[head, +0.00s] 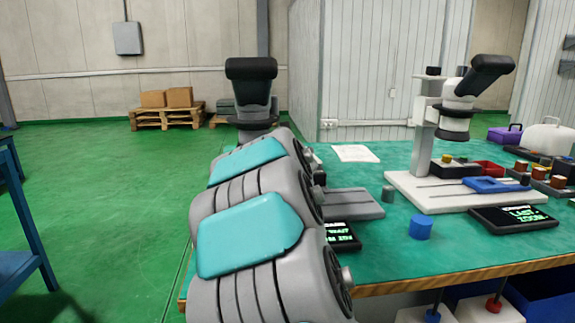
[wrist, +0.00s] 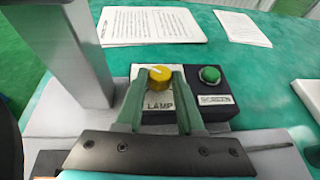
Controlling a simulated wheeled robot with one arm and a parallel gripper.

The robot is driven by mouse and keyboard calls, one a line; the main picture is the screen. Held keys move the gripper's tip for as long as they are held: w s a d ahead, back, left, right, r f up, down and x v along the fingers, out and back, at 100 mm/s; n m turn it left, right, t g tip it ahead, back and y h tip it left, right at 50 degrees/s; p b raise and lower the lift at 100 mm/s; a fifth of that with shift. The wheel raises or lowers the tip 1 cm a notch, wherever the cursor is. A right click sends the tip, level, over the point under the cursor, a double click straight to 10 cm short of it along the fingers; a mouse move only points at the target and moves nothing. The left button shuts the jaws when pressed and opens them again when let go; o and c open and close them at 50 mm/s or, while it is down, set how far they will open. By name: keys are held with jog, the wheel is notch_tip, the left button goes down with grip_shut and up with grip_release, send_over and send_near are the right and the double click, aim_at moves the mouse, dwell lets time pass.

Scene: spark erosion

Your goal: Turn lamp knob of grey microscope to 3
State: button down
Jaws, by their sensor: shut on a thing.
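The yellow lamp knob (wrist: 160,78) sits on a dark control box above a label reading LAMP, between the fingertips of my gripper (wrist: 157,84) in the wrist view. The green fingers are closed on the knob from both sides. A pale pointer mark shows on its top; no scale number is readable. The grey microscope's column (wrist: 82,50) and base stand left of and under the box. In the head view, the microscope's dark head (head: 251,70) and grey base (head: 355,203) show, while my arm hides its middle, the knob and my gripper.
A green button (wrist: 210,74) labelled SCREEN is close right of the knob. Paper sheets (wrist: 150,24) lie behind. A white microscope (head: 425,130), a blue cylinder (head: 421,227), small displays (head: 513,218) and several bins occupy the table's right side.

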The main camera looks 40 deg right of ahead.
jog(key=shift+r, duration=0.1)
jog(key=c, duration=0.5)
grip_release()
jog(key=shift+s+a+r, duration=0.1)
jog(key=shift+s+a, duration=0.2)
jog(key=shift+s, duration=0.05)
jog(key=s+a, duration=0.2)
jog(key=s, duration=0.1)
jog(key=s+a, duration=0.5)
jog(key=s, duration=0.1)
jog(key=shift+s+a, duration=0.2)
jog(key=shift+s, duration=0.2)
